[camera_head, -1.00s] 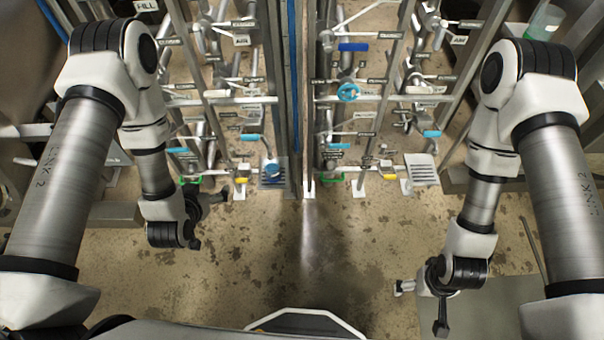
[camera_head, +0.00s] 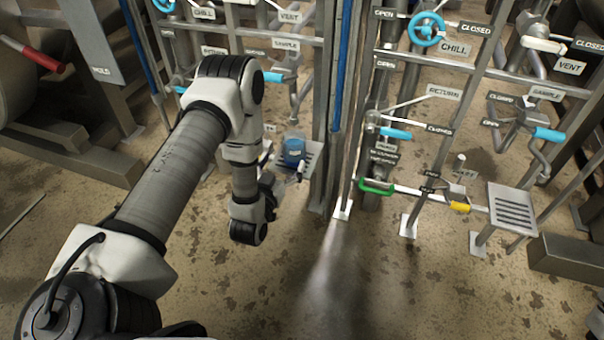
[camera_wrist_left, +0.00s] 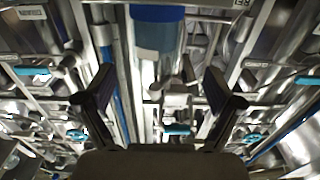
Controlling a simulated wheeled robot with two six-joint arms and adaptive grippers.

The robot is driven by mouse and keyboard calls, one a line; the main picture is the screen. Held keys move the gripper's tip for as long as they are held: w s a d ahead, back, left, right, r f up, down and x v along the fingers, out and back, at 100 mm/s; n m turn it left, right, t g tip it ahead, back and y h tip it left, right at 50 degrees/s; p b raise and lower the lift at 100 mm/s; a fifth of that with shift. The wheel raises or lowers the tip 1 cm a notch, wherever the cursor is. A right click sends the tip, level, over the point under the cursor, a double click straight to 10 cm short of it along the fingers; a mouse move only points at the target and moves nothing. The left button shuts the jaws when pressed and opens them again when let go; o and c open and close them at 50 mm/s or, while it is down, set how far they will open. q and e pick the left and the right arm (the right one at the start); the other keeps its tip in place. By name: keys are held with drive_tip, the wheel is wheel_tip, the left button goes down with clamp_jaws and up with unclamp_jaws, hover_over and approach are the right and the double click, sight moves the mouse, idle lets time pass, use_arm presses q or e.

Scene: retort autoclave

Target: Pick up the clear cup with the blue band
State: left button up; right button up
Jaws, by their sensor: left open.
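The clear cup with the blue band (camera_head: 292,150) stands on a small slotted metal shelf (camera_head: 314,157) beside the tall central post. My left gripper (camera_head: 291,178) is close in front of the cup, and my wrist partly hides the shelf. In the left wrist view, the cup (camera_wrist_left: 158,36) is at the top centre, cut off by the frame edge, with its blue band above a clear part. The two fingers of the left gripper (camera_wrist_left: 159,85) are spread apart with nothing between them. Whether a finger touches the cup cannot be told. My right gripper is out of view.
The tall post (camera_head: 335,110) rises just right of the cup. Pipes, labelled valves and a blue handwheel (camera_head: 426,29) fill the racks behind. Another slotted shelf (camera_head: 512,208) at the right is empty. The stained floor in front is clear.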

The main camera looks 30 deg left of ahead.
sight(291, 151)
use_arm(q)
drive_tip(key=shift+w+f, duration=0.1)
drive_tip(key=shift+w, duration=0.35)
drive_tip(key=b+x, duration=0.2)
drive_tip(key=x, duration=0.1)
drive_tip(key=b+x, duration=0.1)
drive_tip(key=x, duration=0.2)
drive_tip(key=shift+w+d+b, duration=0.2)
drive_tip(key=shift+w+b, duration=0.1)
drive_tip(key=shift+b, duration=0.1)
drive_tip(key=shift+w+a+r, duration=0.1)
drive_tip(key=shift+w+r, duration=0.1)
drive_tip(key=shift+r, duration=0.1)
drive_tip(key=c, duration=1.4)
drive_tip(key=shift+c, duration=0.7)
